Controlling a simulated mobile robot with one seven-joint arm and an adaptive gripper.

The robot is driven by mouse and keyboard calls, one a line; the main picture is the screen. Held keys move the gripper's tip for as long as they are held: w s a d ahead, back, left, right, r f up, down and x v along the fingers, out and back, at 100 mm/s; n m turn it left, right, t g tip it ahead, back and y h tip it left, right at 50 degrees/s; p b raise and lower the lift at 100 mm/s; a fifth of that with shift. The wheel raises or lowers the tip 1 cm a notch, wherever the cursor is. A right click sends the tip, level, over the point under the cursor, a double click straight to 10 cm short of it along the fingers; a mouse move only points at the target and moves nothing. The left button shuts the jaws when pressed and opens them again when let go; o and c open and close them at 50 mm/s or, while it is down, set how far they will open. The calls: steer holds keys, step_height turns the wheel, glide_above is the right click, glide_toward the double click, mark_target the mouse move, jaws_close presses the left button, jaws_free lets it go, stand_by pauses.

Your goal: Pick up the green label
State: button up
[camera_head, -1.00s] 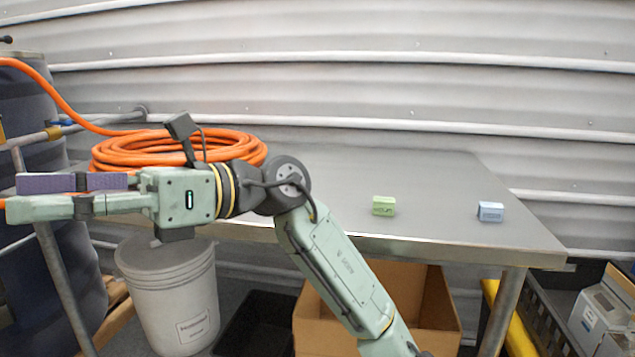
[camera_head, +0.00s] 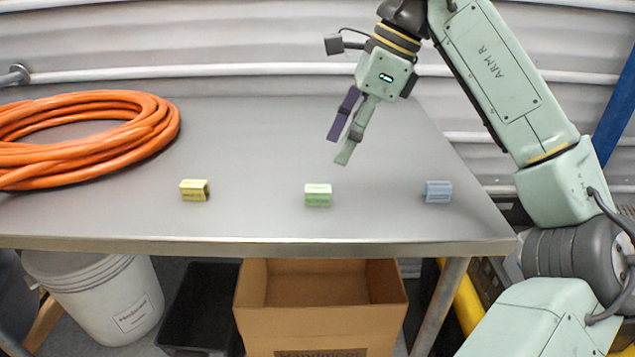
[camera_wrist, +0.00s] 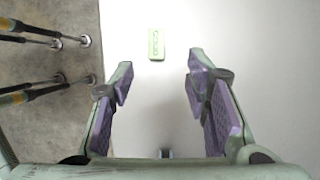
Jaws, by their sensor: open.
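The green label (camera_head: 318,195), a small block-like piece, lies on the grey metal table toward its front edge, between a yellow piece and a blue one. It also shows in the wrist view (camera_wrist: 156,43), beyond the fingertips and roughly centred between them. My gripper (camera_head: 339,150) is above the table, pointing down, above and slightly right of the green label and apart from it. In the wrist view my gripper (camera_wrist: 160,68) has its two purple-padded fingers spread wide with nothing between the tips.
A yellow label (camera_head: 194,190) lies left of the green one, and a blue label (camera_head: 438,192) lies right. A coiled orange hose (camera_head: 85,135) covers the table's left. The tabletop (camera_head: 250,150) is otherwise clear. A cardboard box (camera_head: 320,320) stands below the front edge.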

mark_target(316, 188)
steer(key=x, duration=0.2)
steer(key=shift+s+a+f, duration=0.15)
steer(key=shift+a+f, duration=0.05)
steer(key=shift+f, duration=0.15)
steer(key=shift+a+p+x, duration=0.15)
steer(key=shift+p+x, duration=0.05)
steer(key=shift+x, duration=1.4)
steer(key=shift+a+p+x, duration=0.2)
steer(key=shift+x, duration=1.4)
steer(key=shift+s+r, duration=0.15)
steer(key=shift+c, duration=0.2)
steer(key=c, duration=0.8)
